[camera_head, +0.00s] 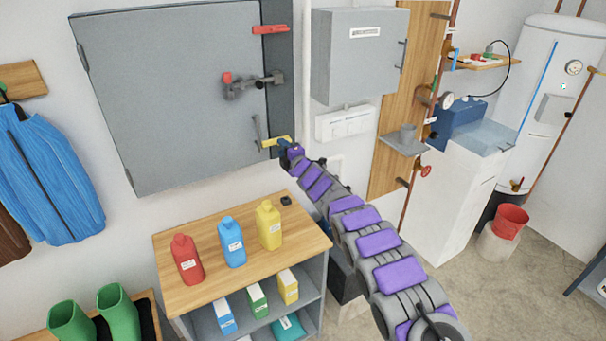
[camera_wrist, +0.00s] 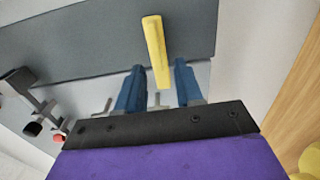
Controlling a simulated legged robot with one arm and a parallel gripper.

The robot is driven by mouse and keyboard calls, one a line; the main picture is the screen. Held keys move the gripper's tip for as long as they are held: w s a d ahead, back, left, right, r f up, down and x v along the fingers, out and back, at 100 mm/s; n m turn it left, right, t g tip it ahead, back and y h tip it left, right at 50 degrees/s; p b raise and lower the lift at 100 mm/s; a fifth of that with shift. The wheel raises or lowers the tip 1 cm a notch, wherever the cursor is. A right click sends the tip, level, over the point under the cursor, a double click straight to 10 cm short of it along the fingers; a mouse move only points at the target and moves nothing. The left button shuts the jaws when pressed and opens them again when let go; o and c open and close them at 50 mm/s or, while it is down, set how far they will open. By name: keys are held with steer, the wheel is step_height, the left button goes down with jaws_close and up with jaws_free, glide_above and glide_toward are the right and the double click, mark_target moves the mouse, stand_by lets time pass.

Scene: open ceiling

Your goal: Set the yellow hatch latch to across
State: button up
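The yellow hatch latch (camera_head: 274,142) sits at the lower right edge of the grey hatch (camera_head: 180,95). In the head view it lies nearly level, spanning the dark frame strip (camera_head: 280,100) and reaching the door's edge. In the wrist view the yellow latch (camera_wrist: 154,45) runs across the dark strip, with its near end between my two blue fingers. My gripper (camera_head: 287,151) is at the latch's right end in the head view. My gripper's fingers (camera_wrist: 159,76) stand apart, with visible gaps on both sides of the latch. Whether either finger touches it is unclear.
A red latch (camera_head: 270,30) sits higher on the same edge. A dark handle (camera_head: 252,84) juts from the door. Below stands a wooden-topped shelf (camera_head: 190,285) with red, blue and yellow bottles. A grey wall box (camera_head: 355,55) is to the right.

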steer(key=v, duration=1.4)
steer(key=shift+s, duration=0.2)
steer(key=shift+f, duration=0.2)
